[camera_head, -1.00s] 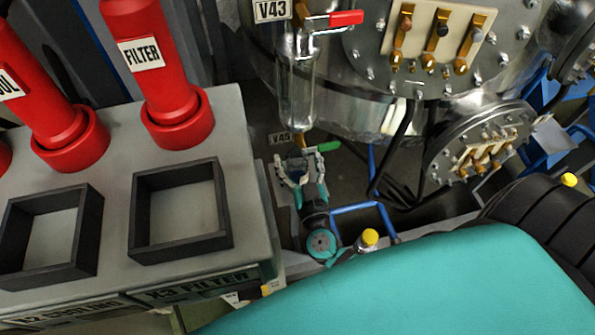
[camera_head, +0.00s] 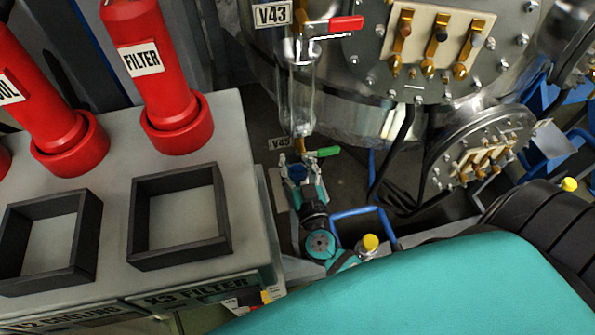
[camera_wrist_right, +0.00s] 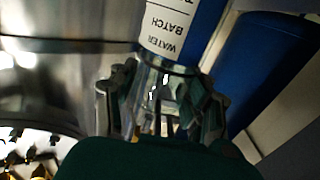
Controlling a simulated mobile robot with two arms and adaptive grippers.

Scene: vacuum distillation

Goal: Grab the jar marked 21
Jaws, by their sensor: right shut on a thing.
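My right gripper (camera_head: 299,174) is below the glass column and the V45 valve (camera_head: 322,153) in the head view. In the right wrist view, its fingers (camera_wrist_right: 163,100) stand on both sides of a shiny, clear glass-like jar (camera_wrist_right: 160,84) and are shut on it. Fingers and palm hide much of the jar, and I cannot read a 21 on it. In the head view the jar cannot be told apart from the gripper. My left gripper is not in view.
A steel vessel (camera_head: 345,72) with cables stands close behind and right. A bench (camera_head: 105,195) with red cylinders (camera_head: 170,90) and square black frames is at left. Blue bars (camera_head: 362,211) lie just right of my gripper. A WATER BATCH label (camera_wrist_right: 166,32) shows in the wrist view.

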